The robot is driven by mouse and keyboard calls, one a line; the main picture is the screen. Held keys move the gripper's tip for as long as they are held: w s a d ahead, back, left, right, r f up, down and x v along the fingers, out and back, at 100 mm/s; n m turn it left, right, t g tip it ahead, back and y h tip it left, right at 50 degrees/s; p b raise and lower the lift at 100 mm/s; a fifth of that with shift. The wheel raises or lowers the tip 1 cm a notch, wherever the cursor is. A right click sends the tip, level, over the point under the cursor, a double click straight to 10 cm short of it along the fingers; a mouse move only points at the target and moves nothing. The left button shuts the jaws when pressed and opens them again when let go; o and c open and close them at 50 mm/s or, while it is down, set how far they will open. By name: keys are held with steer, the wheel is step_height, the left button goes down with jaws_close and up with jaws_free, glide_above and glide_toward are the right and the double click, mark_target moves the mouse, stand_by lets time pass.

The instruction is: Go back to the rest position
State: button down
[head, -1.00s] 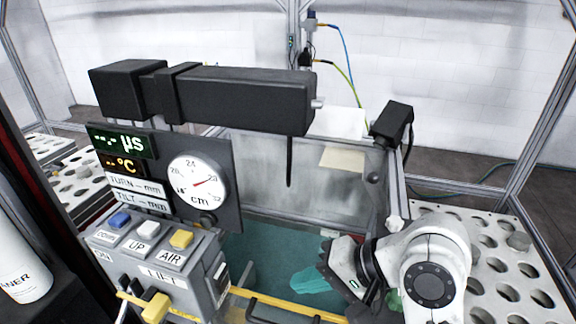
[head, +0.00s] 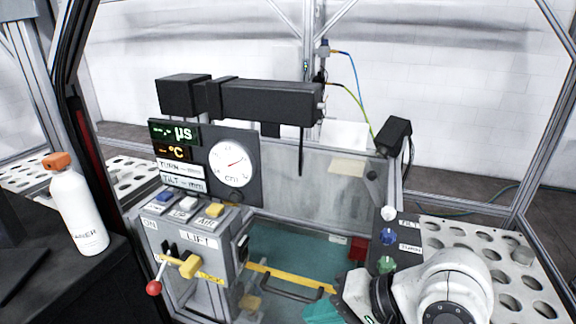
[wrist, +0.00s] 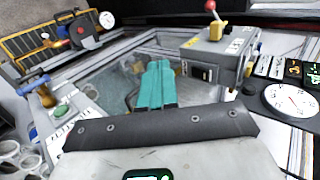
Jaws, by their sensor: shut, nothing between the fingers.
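My gripper (head: 322,312) shows at the lower edge of the head view, with part of my white arm to its right. Its teal fingers (wrist: 157,84) lie close together and hold nothing in the wrist view. They are over the glass-walled tank area, apart from the grey control box (head: 188,250) to the left. In the head view the lower part of the gripper is cut off by the frame edge.
The control box carries a red-knobbed lever (head: 154,288) and a yellow handle (head: 190,266). A yellow bar (head: 290,278) crosses the tank front. A perforated tray (head: 520,285) is at right; a white bottle (head: 78,210) stands at left. A black overhead unit (head: 265,100) spans the back.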

steer(key=s+d+f+h+b, duration=0.1)
steer(key=s+d+f, duration=0.25)
steer(key=f, duration=0.25)
steer(key=s+d+f+h, duration=0.2)
steer(key=s+d+f, duration=0.15)
steer(key=f, duration=0.25)
steer(key=s+d+f+h+b, duration=0.1)
steer(key=s+d+f, duration=0.25)
steer(key=f, duration=0.25)
steer(key=s+d+f+n+g+h, duration=0.1)
steer(key=s+d+f+h, duration=0.1)
steer(key=s+d+f, duration=0.2)
steer(key=s+d+f+n+g+h+b, duration=0.1)
steer(key=s+d+f, duration=0.4)
steer(key=s, duration=0.5)
steer(key=d+n+h, duration=0.1)
steer(key=d+h, duration=0.1)
steer(key=shift+s+d+f+h, duration=0.15)
steer(key=shift+s+d+h, duration=0.15)
steer(key=shift+s+d, duration=0.05)
